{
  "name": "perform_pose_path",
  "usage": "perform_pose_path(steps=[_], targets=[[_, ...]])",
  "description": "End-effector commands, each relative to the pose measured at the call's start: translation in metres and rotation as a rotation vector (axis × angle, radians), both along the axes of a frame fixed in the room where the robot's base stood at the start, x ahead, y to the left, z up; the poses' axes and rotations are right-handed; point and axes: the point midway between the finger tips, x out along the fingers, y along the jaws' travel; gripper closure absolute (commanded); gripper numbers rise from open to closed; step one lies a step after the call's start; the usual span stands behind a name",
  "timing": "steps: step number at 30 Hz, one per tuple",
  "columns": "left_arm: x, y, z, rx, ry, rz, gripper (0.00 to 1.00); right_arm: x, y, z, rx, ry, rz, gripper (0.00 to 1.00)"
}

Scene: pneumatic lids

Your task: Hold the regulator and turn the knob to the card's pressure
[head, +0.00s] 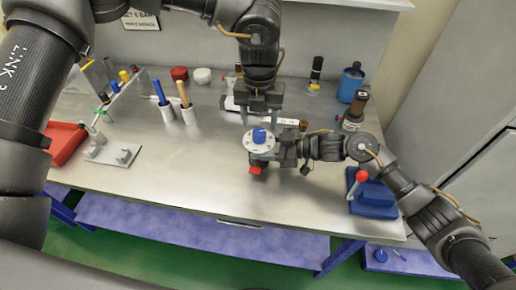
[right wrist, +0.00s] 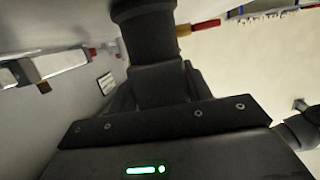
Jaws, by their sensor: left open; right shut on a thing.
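The regulator (head: 250,147) has a round white dial face with a blue knob (head: 259,136) on top and a red part below. My right gripper (head: 282,150) reaches in from the right and is shut on the regulator's side, holding it over the front part of the bench. My left gripper (head: 258,119) points down just behind and above the knob, open, with nothing visible between its fingers. The card (head: 140,19) on the back wall reads "SET 6 BAR"; its smaller line is hard to read. In the right wrist view the gripper body hides the regulator.
A red tray (head: 66,143) and a grey plate with fittings (head: 115,153) are at left. A blue block with a red-knobbed lever (head: 372,197) is at right, a blue canister (head: 351,84) at back right. The bench's front middle is clear.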

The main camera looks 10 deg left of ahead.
Motion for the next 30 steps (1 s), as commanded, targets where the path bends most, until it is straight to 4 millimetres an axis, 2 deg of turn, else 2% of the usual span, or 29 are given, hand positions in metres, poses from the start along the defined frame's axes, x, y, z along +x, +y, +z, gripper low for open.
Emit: perform_pose_path(steps=[1, 13, 19, 24, 27, 30], targets=[[0.000, 0.000, -0.001, 0.000, 0.000, 0.000, 0.45, -0.003, -0.001, -0.006, -0.011, 0.009, 0.003, 0.71], [0.000, -0.002, -0.001, -0.012, 0.001, 0.004, 0.45, -0.003, -0.001, -0.008, -0.013, 0.011, 0.004, 0.71], [0.004, -0.028, -0.002, -0.193, 0.006, 0.079, 0.45, -0.004, -0.001, -0.009, -0.014, 0.012, 0.004, 0.71], [0.002, -0.057, -0.003, -0.489, 0.055, 0.298, 0.45, -0.004, -0.001, -0.009, -0.015, 0.012, 0.004, 0.71], [-0.006, -0.064, -0.006, -0.637, 0.111, 0.473, 0.45, -0.003, -0.001, -0.009, -0.014, 0.012, 0.003, 0.71], [-0.013, -0.062, -0.007, -0.767, 0.173, 0.661, 0.45, -0.003, -0.001, -0.008, -0.015, 0.011, 0.003, 0.71]])
